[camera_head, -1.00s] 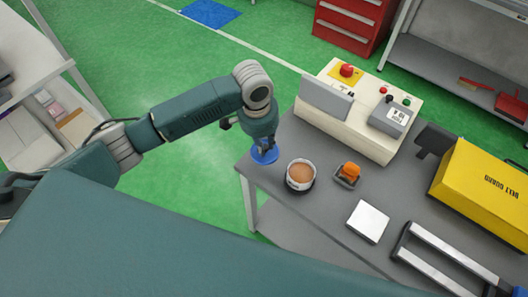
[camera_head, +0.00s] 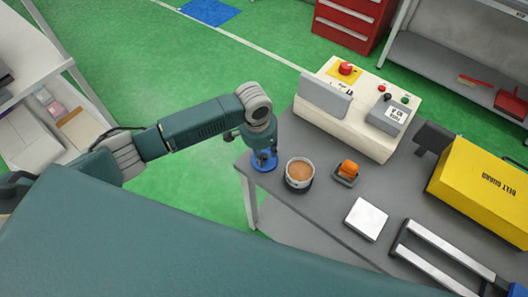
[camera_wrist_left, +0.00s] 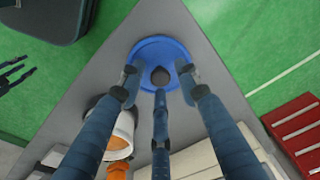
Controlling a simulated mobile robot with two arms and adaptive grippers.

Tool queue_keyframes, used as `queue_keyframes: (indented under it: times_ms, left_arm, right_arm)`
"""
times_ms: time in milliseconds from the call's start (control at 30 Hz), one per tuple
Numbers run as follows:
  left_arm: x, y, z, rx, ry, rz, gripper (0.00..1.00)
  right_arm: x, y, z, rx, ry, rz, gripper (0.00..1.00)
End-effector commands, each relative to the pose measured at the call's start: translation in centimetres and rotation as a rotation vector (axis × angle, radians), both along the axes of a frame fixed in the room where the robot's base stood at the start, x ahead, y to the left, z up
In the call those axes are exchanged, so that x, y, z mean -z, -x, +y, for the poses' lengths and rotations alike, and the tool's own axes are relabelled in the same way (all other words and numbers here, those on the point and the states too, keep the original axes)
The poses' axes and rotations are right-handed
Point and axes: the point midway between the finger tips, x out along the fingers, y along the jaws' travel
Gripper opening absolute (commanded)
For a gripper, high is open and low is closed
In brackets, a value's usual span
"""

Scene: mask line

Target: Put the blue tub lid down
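The blue tub lid (camera_head: 262,167) is a round disc with a dark knob. It appears to lie flat on the grey table near its left corner, left of the tub (camera_head: 300,173) with orange-brown contents. My left gripper (camera_head: 264,154) is right above the lid, fingers pointing down. In the left wrist view the lid (camera_wrist_left: 152,47) shows whole within the table edges; the fingers of my left gripper (camera_wrist_left: 160,82) stand spread around the knob, with gaps between. The tub (camera_wrist_left: 123,132) is partly hidden behind a finger there.
On the table (camera_head: 310,215) are an orange item on a dark holder (camera_head: 347,172), a white square plate (camera_head: 367,220), a cream control box (camera_head: 345,120) and a yellow belt guard box (camera_head: 485,185). The table edge is close left of the lid.

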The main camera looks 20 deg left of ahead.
Motion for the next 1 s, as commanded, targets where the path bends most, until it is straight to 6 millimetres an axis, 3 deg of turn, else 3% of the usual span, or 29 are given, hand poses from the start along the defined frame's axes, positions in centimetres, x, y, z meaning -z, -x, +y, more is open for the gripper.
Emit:
queue_keyframes:
  times_ms: [367, 467, 800, 1000]
  left_arm:
    - [-0.6, 0.0, 0.0, 0.0, 0.001, -0.002, 0.38]
    - [-1.9, 0.0, 0.1, 0.0, 0.002, -0.003, 0.38]
    - [-9.0, 0.8, 0.5, 0.001, 0.001, -0.004, 0.38]
    - [-11.6, 1.2, 0.7, 0.0, 0.001, 0.0, 0.38]
  right_arm:
    - [0.1, 0.1, 0.2, 0.0, -0.003, 0.001, 0.4]
    - [0.3, 0.1, 0.4, 0.001, -0.005, 0.001, 0.4]
    - [1.1, 0.1, 0.7, -0.001, -0.008, 0.001, 0.4]
    - [1.4, 0.1, 0.7, -0.001, -0.008, 0.002, 0.4]
